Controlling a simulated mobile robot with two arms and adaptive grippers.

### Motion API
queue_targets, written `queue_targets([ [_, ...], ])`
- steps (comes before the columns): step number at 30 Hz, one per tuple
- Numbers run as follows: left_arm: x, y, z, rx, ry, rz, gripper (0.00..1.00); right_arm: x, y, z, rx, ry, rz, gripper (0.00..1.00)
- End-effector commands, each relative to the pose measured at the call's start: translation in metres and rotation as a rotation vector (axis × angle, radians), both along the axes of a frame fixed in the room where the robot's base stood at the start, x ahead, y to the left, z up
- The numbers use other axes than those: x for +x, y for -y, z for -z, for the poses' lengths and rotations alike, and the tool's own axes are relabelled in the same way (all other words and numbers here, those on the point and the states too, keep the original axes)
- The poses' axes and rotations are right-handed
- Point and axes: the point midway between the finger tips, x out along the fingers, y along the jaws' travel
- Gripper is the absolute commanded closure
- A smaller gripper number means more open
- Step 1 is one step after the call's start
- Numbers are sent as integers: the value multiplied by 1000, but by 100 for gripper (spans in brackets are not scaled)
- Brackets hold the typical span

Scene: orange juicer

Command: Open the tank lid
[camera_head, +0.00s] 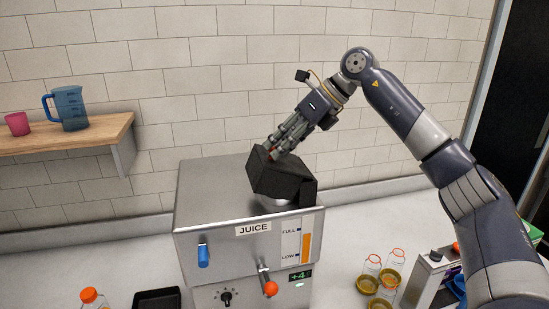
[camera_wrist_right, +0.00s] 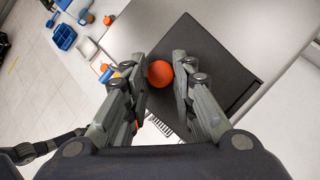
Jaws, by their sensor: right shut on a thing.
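The steel juicer (camera_head: 192,200) with a "JUICE" label stands on the counter. Its black tank lid (camera_head: 275,178) is on top and looks tilted, with a pale round part showing below it. My right gripper (camera_head: 274,152) reaches down to the lid from the upper right. In the right wrist view, its two fingers (camera_wrist_right: 159,85) are shut on the orange-red ball knob (camera_wrist_right: 160,73) of the black lid (camera_wrist_right: 222,65). The tank's inside is hidden in the head view. My left gripper is not in view.
A wooden wall shelf (camera_head: 60,138) at left holds a blue jug (camera_head: 70,108) and a pink cup (camera_head: 17,123). A black tray (camera_head: 157,299) and an orange-capped bottle (camera_head: 92,299) are at front left. The tiled wall is close behind.

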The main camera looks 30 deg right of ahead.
Motion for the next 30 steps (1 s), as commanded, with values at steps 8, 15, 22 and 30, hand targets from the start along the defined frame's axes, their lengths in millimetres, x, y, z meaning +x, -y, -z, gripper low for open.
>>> queue_targets([
  [8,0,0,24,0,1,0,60,-6,25,-11,259,68,6,100],
  [15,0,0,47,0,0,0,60,-11,47,-18,481,126,6,100],
  [22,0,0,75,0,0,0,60,-17,69,-19,694,181,5,100],
  [30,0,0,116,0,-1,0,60,-24,95,-14,940,246,3,100],
])
